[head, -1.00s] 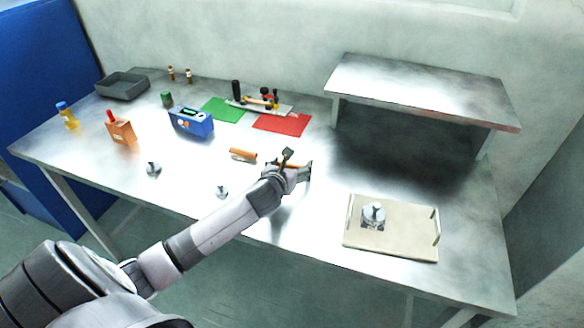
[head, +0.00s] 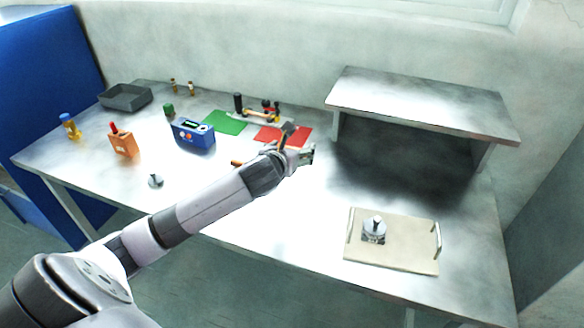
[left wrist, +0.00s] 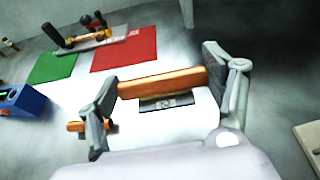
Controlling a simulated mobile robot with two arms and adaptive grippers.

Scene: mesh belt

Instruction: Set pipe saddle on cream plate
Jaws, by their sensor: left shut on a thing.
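My left gripper (head: 307,155) is shut on an orange bar-shaped piece with a dark, marked plate along its lower side. My right gripper is out of view.
A second orange piece (left wrist: 90,126) lies on the bench, partly hidden by my arm. Red (left wrist: 125,48) and green mats lie behind. A raised metal shelf (head: 425,105) stands back right. A blue box (head: 192,135), an orange box and another silver piece (head: 155,181) are left.

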